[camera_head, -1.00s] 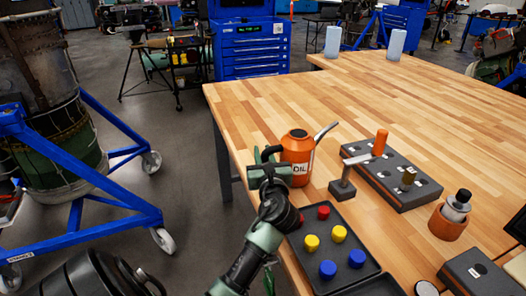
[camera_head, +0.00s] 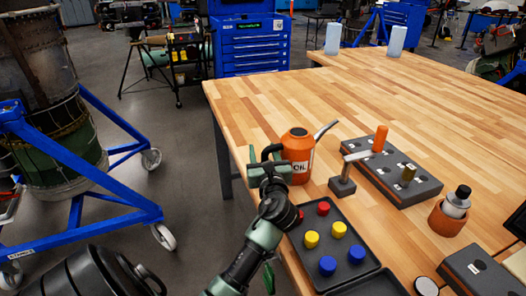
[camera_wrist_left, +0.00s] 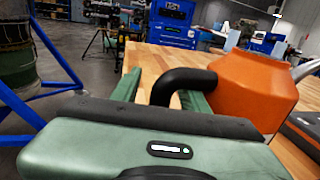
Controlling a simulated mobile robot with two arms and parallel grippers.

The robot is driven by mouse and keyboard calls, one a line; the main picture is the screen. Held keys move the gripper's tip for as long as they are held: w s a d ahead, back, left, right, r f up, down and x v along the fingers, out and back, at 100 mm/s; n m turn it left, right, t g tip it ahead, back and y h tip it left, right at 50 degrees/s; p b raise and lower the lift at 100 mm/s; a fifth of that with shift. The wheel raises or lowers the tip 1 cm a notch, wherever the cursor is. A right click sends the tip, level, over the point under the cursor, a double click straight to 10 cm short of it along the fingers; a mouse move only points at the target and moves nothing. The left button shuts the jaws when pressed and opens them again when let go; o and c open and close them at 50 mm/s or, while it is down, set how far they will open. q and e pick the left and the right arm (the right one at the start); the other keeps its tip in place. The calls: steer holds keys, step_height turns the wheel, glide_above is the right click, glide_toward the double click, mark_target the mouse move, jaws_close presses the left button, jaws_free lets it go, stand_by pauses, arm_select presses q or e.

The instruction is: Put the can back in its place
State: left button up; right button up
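The orange oil can (camera_head: 297,160) stands upright on the wooden table near its left edge, with its grey spout pointing right and back. Its black handle (camera_head: 268,152) faces my left gripper (camera_head: 266,163). In the left wrist view the black handle (camera_wrist_left: 184,82) reaches between the two green fingers of the gripper (camera_wrist_left: 160,88), and the orange body (camera_wrist_left: 252,88) stands just right of them. The fingers look apart, with a gap around the handle. My right gripper is not in view.
A dark tray (camera_head: 335,270) with red, yellow and blue pieces lies in front of the can. A grey block (camera_head: 410,188) with pegs and a small hammer-like tool (camera_head: 345,178) stand to its right. The table's back (camera_head: 300,90) is largely clear.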

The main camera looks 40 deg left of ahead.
mark_target(265, 159)
arm_select(q)
steer(key=shift+o, duration=0.7)
steer(key=shift+s, duration=0.1)
steer(key=shift+s+d+p, duration=0.35)
steer(key=shift+d+p, duration=0.05)
steer(key=shift+d, duration=0.1)
steer(key=shift+p+v, duration=0.95)
steer(key=shift+v, duration=1.85)
steer(key=shift+s, duration=0.1)
